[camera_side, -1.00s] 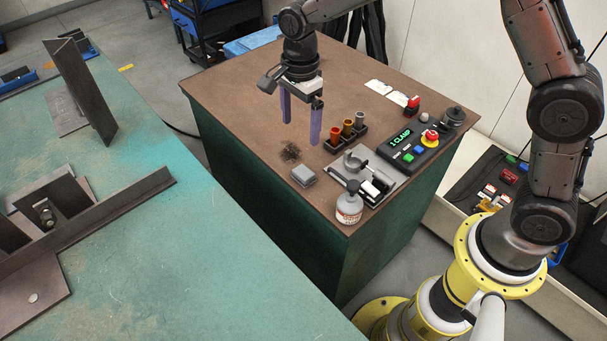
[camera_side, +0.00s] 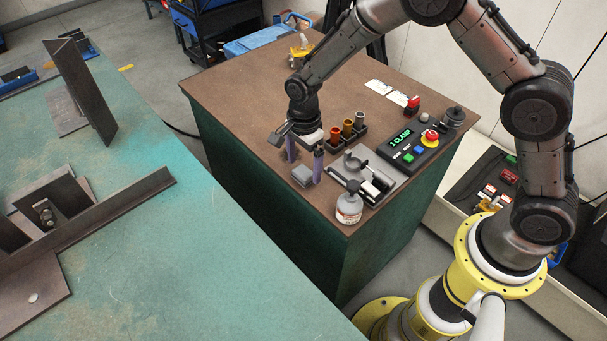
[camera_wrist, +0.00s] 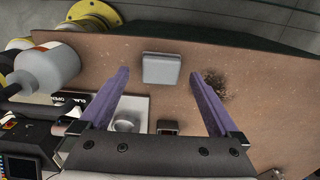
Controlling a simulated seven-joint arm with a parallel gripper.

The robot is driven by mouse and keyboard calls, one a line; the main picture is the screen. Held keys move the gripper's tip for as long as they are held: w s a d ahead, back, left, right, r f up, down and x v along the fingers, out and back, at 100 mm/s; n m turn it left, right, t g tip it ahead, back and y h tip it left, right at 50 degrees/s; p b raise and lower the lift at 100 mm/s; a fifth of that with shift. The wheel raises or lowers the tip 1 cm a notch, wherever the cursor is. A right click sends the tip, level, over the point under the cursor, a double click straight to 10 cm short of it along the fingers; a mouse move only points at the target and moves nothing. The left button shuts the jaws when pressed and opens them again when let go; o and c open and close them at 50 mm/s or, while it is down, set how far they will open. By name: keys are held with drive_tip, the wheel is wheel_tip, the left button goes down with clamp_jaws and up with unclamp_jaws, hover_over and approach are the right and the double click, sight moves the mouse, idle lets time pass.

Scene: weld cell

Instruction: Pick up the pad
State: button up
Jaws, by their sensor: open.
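The pad looks like a small light-grey square block (camera_side: 302,177), lying flat on the brown tabletop. In the wrist view the pad (camera_wrist: 161,69) shows between the tips of my two purple fingers, with a gap on each side. My gripper (camera_side: 305,171) is open and points down, its fingertips low beside the pad. It is empty; the wrist view also shows my gripper (camera_wrist: 160,73). I cannot tell whether the tips touch the tabletop. In the side view one finger stands close to the pad's right side.
A dark smudge (camera_wrist: 222,86) lies by one finger. Close by stand a grey bottle (camera_side: 349,206), a metal clamp fixture (camera_side: 368,182), a rack of coloured cups (camera_side: 347,133) and a control box (camera_side: 410,147). The tabletop's left part is clear.

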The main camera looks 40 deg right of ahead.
drive_tip(key=shift+f, duration=0.85)
drive_tip(key=c, duration=1.4)
